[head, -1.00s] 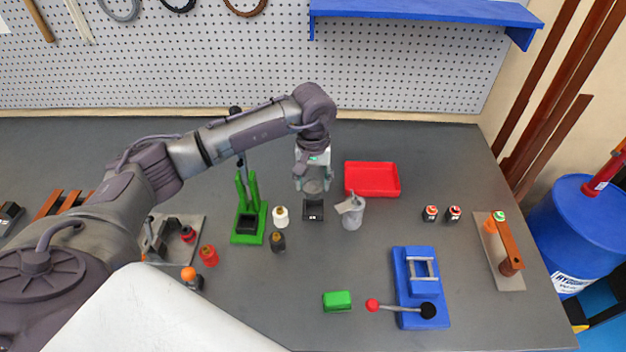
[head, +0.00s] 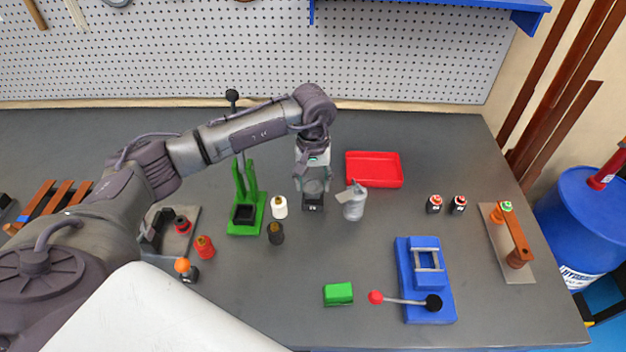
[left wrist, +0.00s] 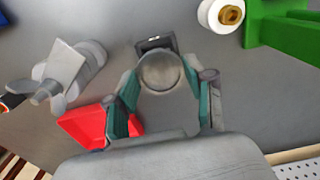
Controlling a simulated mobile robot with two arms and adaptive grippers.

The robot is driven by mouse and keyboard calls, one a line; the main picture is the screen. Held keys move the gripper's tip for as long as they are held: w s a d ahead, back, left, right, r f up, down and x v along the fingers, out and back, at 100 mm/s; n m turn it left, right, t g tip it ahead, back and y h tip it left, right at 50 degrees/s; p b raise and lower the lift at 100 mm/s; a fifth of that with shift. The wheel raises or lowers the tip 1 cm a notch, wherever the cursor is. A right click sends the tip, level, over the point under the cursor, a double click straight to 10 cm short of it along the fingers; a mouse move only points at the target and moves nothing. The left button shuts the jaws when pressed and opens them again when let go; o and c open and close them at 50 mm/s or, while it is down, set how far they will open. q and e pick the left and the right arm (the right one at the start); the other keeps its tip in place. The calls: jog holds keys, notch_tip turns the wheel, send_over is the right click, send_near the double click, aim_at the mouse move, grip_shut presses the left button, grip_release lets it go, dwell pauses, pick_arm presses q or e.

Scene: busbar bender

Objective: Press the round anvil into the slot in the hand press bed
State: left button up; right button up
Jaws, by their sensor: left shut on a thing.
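My left gripper (head: 314,196) is shut on a grey, rounded piece (left wrist: 160,72), which shows between its fingertips in the left wrist view. A small black block (head: 313,207) is directly at that piece; I cannot tell whether it is a stand or part of the same thing. A green hand press (head: 249,190) with an upright lever and a black knob stands to the left in the head view. A dark square bed piece (head: 244,215) sits on its base. Any slot in it is too small to make out. My right gripper is not in view.
A grey can-like object (head: 353,203) stands close right of the gripper, with a red tray (head: 374,170) behind. White (head: 280,208) and black (head: 276,233) gold-topped cylinders stand between press and gripper. A blue lever device (head: 426,280) and green block (head: 338,294) are in front.

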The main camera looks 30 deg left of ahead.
aim_at(313, 187)
pick_arm(q)
jog(key=shift+b, duration=0.55)
dwell(0.5)
dwell(0.6)
jog(key=shift+b, duration=0.35)
jog(key=shift+f+b, duration=1.5)
jog(key=shift+b, duration=0.1)
jog(key=o, duration=1.4)
jog(key=shift+c, duration=0.2)
jog(key=shift+r, duration=0.1)
notch_tip(313, 187, up, 12)
